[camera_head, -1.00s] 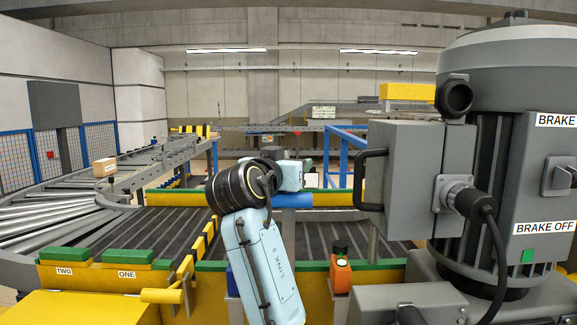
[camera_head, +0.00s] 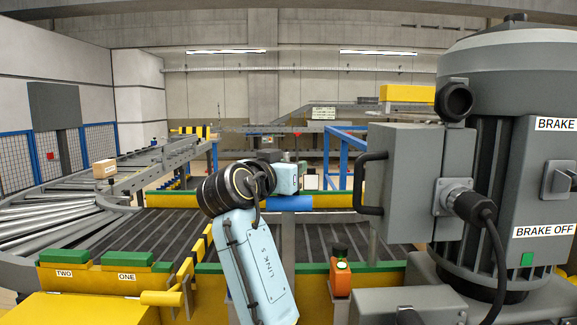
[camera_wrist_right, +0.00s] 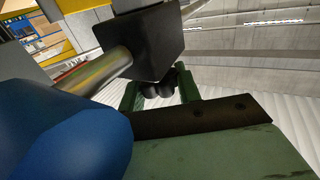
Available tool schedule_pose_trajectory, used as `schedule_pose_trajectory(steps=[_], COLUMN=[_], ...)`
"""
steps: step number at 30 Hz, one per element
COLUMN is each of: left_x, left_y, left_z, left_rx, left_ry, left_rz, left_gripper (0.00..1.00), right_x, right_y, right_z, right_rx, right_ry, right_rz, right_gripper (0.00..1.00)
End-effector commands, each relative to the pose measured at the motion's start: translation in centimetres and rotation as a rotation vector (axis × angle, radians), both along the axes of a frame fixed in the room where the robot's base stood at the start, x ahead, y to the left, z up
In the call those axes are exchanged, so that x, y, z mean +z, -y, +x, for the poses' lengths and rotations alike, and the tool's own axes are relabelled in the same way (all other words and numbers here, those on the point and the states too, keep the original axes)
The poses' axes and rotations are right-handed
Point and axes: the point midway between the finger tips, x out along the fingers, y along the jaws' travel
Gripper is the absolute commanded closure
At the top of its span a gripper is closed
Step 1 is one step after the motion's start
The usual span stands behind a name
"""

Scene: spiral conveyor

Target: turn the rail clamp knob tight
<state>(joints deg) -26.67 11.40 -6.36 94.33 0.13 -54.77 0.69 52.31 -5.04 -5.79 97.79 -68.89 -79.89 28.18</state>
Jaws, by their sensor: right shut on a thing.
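In the right wrist view, a small dark lobed knob (camera_wrist_right: 158,88) sits under a black clamp block (camera_wrist_right: 150,42) that a bare metal rod (camera_wrist_right: 105,68) enters. The two green fingers of my right gripper (camera_wrist_right: 160,92) stand on either side of the knob and are shut on it. The knob's far side is hidden. In the head view, my light blue right arm rises in the middle, and its gripper and the knob are hidden behind it. My left gripper is not in view.
A large blue rounded part (camera_wrist_right: 60,135) is close at the left of the wrist view. In the head view, a grey motor housing (camera_head: 405,190) stands at the right. A conveyor with dark slats (camera_head: 335,238) runs behind.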

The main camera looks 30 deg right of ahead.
Motion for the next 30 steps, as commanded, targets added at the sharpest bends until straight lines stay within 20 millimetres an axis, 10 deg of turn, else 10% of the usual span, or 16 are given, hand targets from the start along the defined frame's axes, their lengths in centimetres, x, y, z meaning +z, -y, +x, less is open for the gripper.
schedule_pose_trajectory(steps=[30], left_x=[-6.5], left_y=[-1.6], left_z=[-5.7], left_rx=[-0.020], left_ry=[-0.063], left_rz=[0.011], left_gripper=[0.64], right_x=[0.0], right_y=[0.0], right_z=[0.0], right_rx=[-0.597], right_ry=[-0.001], right_rz=[0.000], right_gripper=[0.89])
